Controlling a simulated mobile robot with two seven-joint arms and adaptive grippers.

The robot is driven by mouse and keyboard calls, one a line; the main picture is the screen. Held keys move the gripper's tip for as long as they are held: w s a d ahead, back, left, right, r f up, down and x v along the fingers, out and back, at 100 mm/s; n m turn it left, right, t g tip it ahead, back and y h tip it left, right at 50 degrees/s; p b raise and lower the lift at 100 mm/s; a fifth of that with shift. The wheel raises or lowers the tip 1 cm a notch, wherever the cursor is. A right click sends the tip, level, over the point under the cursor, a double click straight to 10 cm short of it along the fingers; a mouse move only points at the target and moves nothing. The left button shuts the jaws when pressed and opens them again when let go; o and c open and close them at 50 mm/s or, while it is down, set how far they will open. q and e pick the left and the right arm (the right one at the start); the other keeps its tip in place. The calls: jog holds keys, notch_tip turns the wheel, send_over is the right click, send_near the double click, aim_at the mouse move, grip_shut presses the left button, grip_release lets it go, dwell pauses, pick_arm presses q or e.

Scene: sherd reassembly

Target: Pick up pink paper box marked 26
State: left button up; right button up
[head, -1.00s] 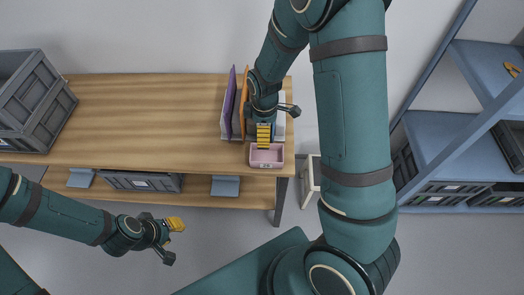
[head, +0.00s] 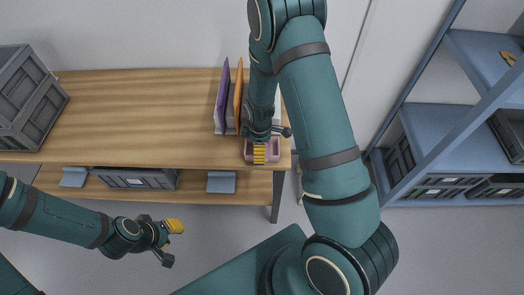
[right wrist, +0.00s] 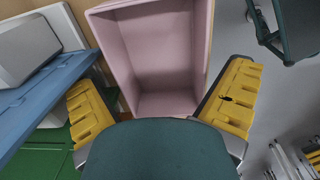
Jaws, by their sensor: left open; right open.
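The pink paper box (head: 273,151) is at the front right edge of the wooden table. It is an open-topped, empty tray; in the right wrist view the box (right wrist: 155,62) fills the upper middle. No number is legible on it. My right gripper (head: 259,154) is over the box in the head view, hiding part of it. In the right wrist view its open yellow fingers (right wrist: 160,105) are at either side of the box's near end; I cannot tell if they touch it. My left gripper (head: 173,228) is open and empty, in front of the table.
Upright purple (head: 222,100) and orange (head: 239,97) panels stand behind the box, left of my right arm. A grey crate (head: 30,95) is at the table's left. A blue shelf rack (head: 440,120) is at the right. The table's middle is clear.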

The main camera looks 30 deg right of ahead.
jog(key=c, duration=0.8)
jog(key=shift+c, duration=0.2)
jog(key=shift+r, duration=0.15)
